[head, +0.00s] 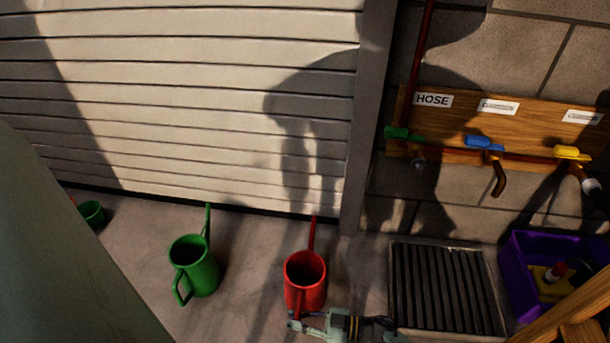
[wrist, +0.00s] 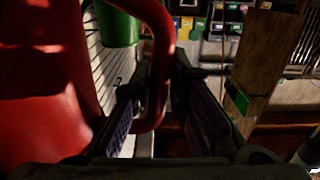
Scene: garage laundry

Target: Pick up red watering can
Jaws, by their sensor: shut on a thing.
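The red watering can (head: 305,272) stands upright on the concrete floor in front of the shutter, its spout pointing back toward it. My gripper (head: 296,322) is at the can's near side, at its handle. In the wrist view the can's red body (wrist: 45,75) fills the left, and its curved handle (wrist: 160,65) passes down between the two fingers of my gripper (wrist: 165,110). The gripper is shut on the handle. The exact finger contact is dark and hard to see.
A green watering can (head: 195,265) stands to the left, and another green vessel (head: 92,212) is farther left. A black floor grate (head: 440,287) and a purple bin (head: 528,250) are to the right. Hose taps (head: 485,143) are on the wall. A wooden piece (head: 570,310) is at the lower right.

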